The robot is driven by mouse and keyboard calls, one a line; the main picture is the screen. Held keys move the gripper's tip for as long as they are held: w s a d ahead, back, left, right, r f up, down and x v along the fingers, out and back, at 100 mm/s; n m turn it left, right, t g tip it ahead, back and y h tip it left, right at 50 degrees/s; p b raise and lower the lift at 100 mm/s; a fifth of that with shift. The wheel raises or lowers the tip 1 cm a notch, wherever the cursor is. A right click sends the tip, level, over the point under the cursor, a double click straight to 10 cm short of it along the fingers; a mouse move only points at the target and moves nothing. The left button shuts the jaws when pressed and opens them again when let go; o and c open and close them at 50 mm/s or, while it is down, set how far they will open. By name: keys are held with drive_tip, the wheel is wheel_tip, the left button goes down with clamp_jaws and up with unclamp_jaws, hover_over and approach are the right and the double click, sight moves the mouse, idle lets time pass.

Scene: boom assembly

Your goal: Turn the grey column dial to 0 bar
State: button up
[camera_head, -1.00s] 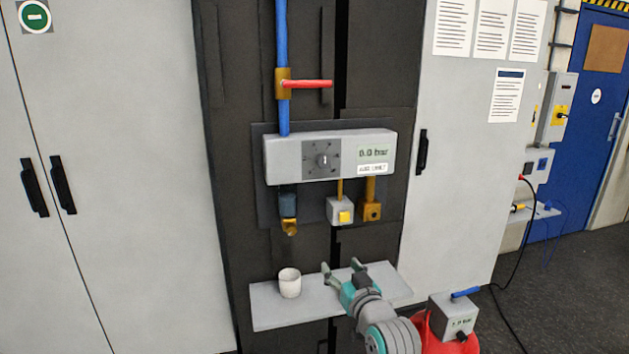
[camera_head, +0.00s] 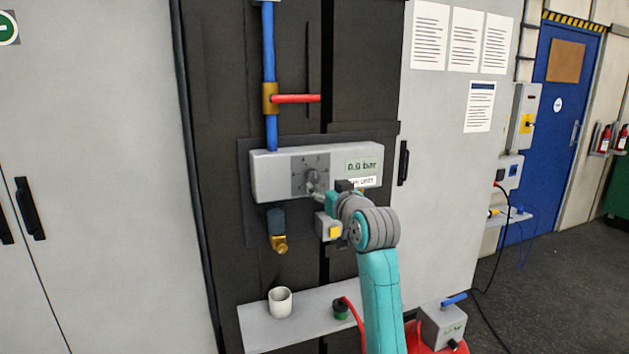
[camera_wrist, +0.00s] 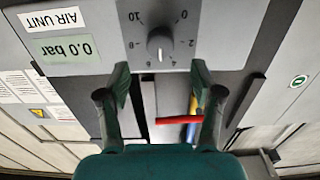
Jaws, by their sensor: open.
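The grey dial (camera_head: 312,177) sits on a dark square plate on the front of a light grey air unit box (camera_head: 272,183). It also shows in the upside-down wrist view (camera_wrist: 160,42), with numbers around it and a pale mark at the knob's lower edge. The display (camera_head: 363,165) reads 0.0 bar; it also shows in the wrist view (camera_wrist: 70,50). My gripper (camera_head: 330,190) is just in front of the box, low beside the dial. In the wrist view my gripper (camera_wrist: 160,82) is open and empty, its fingers either side below the knob. Contact cannot be told.
A blue pipe with a red lever (camera_head: 296,98) runs above the box. A yellow-button box (camera_head: 328,228) and a brass-tipped fitting (camera_head: 278,232) hang below it. A grey box with a blue lever (camera_head: 440,325) is at lower right.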

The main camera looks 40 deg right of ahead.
sight(315, 179)
drive_tip(key=x, duration=0.7)
drive_tip(key=shift+w, duration=0.15)
drive_tip(key=c, duration=1.1)
